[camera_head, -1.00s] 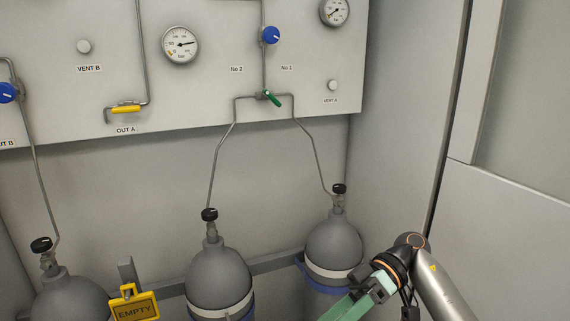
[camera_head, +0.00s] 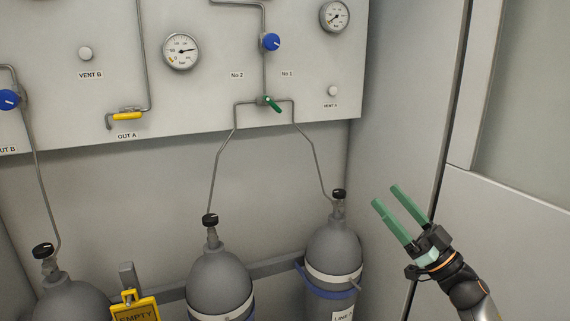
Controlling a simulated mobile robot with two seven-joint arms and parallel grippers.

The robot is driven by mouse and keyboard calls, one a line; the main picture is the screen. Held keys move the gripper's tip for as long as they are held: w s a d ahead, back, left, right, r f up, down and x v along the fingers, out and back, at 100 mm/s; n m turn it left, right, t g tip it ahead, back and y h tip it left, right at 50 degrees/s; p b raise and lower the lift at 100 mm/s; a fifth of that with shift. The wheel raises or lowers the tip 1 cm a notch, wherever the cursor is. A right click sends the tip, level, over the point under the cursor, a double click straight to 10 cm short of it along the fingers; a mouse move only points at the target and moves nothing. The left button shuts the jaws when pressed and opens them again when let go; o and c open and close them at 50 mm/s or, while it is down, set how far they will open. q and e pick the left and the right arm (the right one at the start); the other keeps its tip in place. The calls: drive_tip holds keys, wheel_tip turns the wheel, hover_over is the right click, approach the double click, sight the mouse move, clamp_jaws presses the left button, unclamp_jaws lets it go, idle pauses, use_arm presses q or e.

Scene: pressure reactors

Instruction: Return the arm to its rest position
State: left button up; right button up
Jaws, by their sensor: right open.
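My right gripper (camera_head: 389,198) is in the lower right of the head view. Its two green fingers are apart and point up and to the left, with nothing between them. It appears to the right of the right-hand gas cylinder (camera_head: 334,250) and apart from it in the picture. My right arm comes in from the bottom edge below the gripper. My left gripper is not in view.
Grey cylinders stand along the wall, the middle one (camera_head: 219,280) and the left one (camera_head: 72,303) cut off below. A yellow EMPTY sign (camera_head: 135,308) hangs between them. Above is a panel (camera_head: 210,90) with gauges and a green-handled valve (camera_head: 272,104). A bare side wall (camera_head: 400,120) is at right.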

drive_tip(key=w+d+f+m+t+h, duration=0.1)
drive_tip(key=w+d+m+t+h, duration=0.5)
drive_tip(key=h, duration=0.5)
drive_tip(key=w+d+f+m+g+h, duration=0.1)
drive_tip(key=d+f+g+h, duration=0.3)
drive_tip(key=f, duration=0.3)
drive_tip(key=w+d+f+g+h, duration=0.2)
drive_tip(key=d+f+g+h, duration=0.1)
drive_tip(key=d+f+h, duration=0.25)
drive_tip(key=s+a+f+g+y, duration=0.2)
drive_tip(key=s+a+f, duration=0.5)
drive_tip(key=f, duration=0.4)
drive_tip(key=s+a+f+g+y, duration=0.1)
drive_tip(key=s+a+f, duration=0.3)
drive_tip(key=s+f, duration=0.65)
drive_tip(key=s+a+f+g, duration=0.1)
drive_tip(key=s+a+f, duration=0.2)
drive_tip(key=s, duration=0.5)
drive_tip(key=s+a+f+g+y, duration=0.1)
drive_tip(key=s+a+f+g, duration=0.1)
drive_tip(key=s, duration=0.5)
drive_tip(key=s+a+f+g, duration=0.1)
drive_tip(key=s+a+f, duration=0.3)
drive_tip(key=s+f, duration=0.2)
drive_tip(key=s, duration=0.2)
drive_tip(key=shift+s+f+y, duration=0.15)
drive_tip(key=shift+s+y, duration=0.2)
